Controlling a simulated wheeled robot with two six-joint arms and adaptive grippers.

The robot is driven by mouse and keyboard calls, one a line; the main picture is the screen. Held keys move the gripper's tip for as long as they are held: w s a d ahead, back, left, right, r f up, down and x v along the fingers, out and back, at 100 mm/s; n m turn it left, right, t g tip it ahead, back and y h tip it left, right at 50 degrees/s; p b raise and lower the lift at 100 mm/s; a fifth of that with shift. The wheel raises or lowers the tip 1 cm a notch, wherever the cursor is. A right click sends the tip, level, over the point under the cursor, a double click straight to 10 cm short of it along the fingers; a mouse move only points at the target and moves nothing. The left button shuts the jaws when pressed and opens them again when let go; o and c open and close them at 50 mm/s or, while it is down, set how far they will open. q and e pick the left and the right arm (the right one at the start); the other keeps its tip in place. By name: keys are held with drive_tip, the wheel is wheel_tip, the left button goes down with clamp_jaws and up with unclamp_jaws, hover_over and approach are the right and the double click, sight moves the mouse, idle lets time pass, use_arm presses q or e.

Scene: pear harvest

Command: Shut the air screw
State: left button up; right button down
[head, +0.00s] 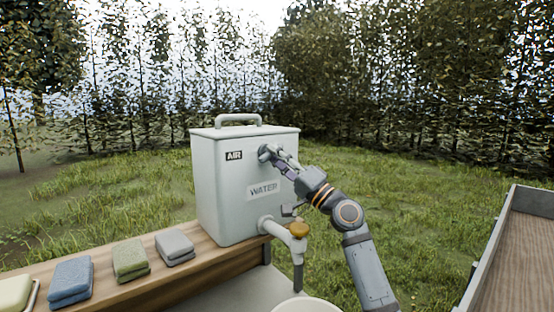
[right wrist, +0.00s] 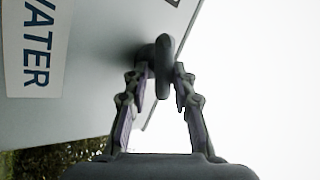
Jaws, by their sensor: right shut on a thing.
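The grey water tank (head: 220,190) stands on the wooden bench with AIR and WATER labels on its front. The air screw (head: 265,152) sticks out of the tank front, right of the AIR label. My right gripper (head: 279,158) is at the screw, its arm reaching in from the lower right. In the right wrist view the dark knob of the air screw (right wrist: 163,62) sits between the two fingertips of my right gripper (right wrist: 160,78), which is shut on it. Its exact turn is hard to tell. My left gripper is not in view.
The tap (head: 285,232) with an orange-brown knob sticks out low on the tank, above a white bucket (head: 306,306). Folded cloths, grey (head: 175,247), green (head: 130,260) and blue (head: 71,282), lie along the bench (head: 205,270). A wooden-floored trailer (head: 515,255) is at right.

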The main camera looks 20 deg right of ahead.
drive_tip(key=shift+s+a+m+t+h+p, duration=0.1)
drive_tip(key=shift+m+t+h+p, duration=0.75)
drive_tip(key=shift+m, duration=0.7)
drive_tip(key=shift+a+m+t+h+p, duration=0.1)
drive_tip(key=shift+m+t+h+p, duration=0.4)
drive_tip(key=shift+m+h+p, duration=0.9)
drive_tip(key=shift+s+m+t+h+p, duration=0.1)
drive_tip(key=shift+m+t+h+p, duration=0.6)
drive_tip(key=shift+m, duration=1.05)
drive_tip(key=shift+w+f, duration=0.1)
drive_tip(key=c, duration=1.4)
unclamp_jaws()
drive_tip(key=shift+f, duration=0.15)
drive_tip(key=v, duration=0.7)
drive_tip(key=shift+s+d, duration=0.1)
drive_tip(key=shift+s, duration=0.15)
